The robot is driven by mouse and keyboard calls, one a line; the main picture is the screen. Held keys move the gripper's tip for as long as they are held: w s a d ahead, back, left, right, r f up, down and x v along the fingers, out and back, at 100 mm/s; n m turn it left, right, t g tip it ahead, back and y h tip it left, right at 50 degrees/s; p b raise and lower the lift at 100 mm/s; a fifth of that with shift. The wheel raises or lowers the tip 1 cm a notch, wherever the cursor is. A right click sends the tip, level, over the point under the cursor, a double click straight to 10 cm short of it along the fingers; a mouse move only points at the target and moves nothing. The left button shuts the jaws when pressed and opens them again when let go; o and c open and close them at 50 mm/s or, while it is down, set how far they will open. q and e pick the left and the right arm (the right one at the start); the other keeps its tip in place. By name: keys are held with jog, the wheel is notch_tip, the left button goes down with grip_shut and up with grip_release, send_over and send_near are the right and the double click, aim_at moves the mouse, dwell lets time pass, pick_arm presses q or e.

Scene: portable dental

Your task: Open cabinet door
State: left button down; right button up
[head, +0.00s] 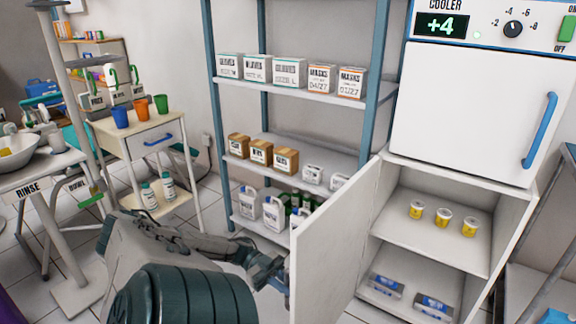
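The white lower cabinet (508,215) stands under the cooler at the right. Its door (338,245) is swung wide open toward the left, so the shelves inside show. My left arm reaches in from the bottom, and its gripper (279,277) is at the outer face of the door, by its free edge. The fingertips are partly hidden by the door's edge, and I cannot tell whether they hold a handle. My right gripper is not in view.
Inside the cabinet are yellow-labelled tubs (442,217) and blue-white packs (385,287). The cooler (470,110) above is shut. A blue shelving rack (213,100) with boxes and bottles stands behind the door. A white cart (150,140) with cups stands left.

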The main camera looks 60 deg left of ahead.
pick_arm(q)
jog(key=c, duration=1.6)
grip_release()
jog(key=shift+o, duration=0.2)
jog(key=v, duration=1)
jog(key=shift+s+a, duration=0.2)
jog(key=shift+a, duration=0.15)
jog(key=shift+s+f, duration=0.1)
